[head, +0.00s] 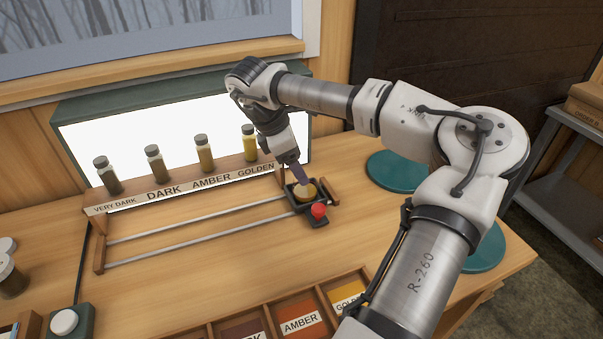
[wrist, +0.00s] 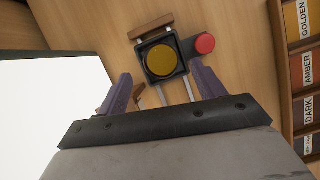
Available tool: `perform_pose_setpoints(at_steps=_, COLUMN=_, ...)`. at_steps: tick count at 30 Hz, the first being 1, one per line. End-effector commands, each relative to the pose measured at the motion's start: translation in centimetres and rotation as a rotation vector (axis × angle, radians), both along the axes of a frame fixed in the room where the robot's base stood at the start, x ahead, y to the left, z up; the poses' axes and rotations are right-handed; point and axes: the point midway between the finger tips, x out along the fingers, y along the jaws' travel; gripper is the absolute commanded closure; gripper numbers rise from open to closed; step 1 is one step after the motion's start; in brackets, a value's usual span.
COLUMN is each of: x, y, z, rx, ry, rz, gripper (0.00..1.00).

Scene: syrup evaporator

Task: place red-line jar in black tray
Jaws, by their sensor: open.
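The black tray (head: 297,205) is a small square carriage at the right end of two metal rails. It also shows in the wrist view (wrist: 147,48). A round jar with a yellow-amber top (wrist: 162,60) sits inside the tray; in the head view the jar (head: 306,192) is partly hidden by my gripper. No red line is visible on it from these angles. My gripper (head: 298,178) is open just over the tray, and in the wrist view its two purple fingers (wrist: 160,78) are apart with the jar ahead between them, not visibly clamped.
A red knob (head: 319,210) sticks up beside the tray. Several sample bottles (head: 204,153) stand on the labelled rack before a bright panel. Coloured compartments marked with grades (head: 299,318) lie at the front. Other jars (head: 10,277) stand at far left. Teal discs (head: 395,172) lie right.

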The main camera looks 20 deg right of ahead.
Motion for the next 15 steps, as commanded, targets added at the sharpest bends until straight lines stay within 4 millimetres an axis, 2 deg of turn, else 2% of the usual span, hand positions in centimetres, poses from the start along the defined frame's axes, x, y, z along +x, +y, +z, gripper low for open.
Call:
perform_pose_setpoints(at_steps=9, x=0.4, y=2.5, z=5.9, rx=-0.003, ry=-0.003, rz=0.0, gripper=0.32)
perform_pose_setpoints(at_steps=15, x=0.4, y=3.2, z=7.6, rx=-0.001, ry=0.001, rz=0.001, gripper=0.32)
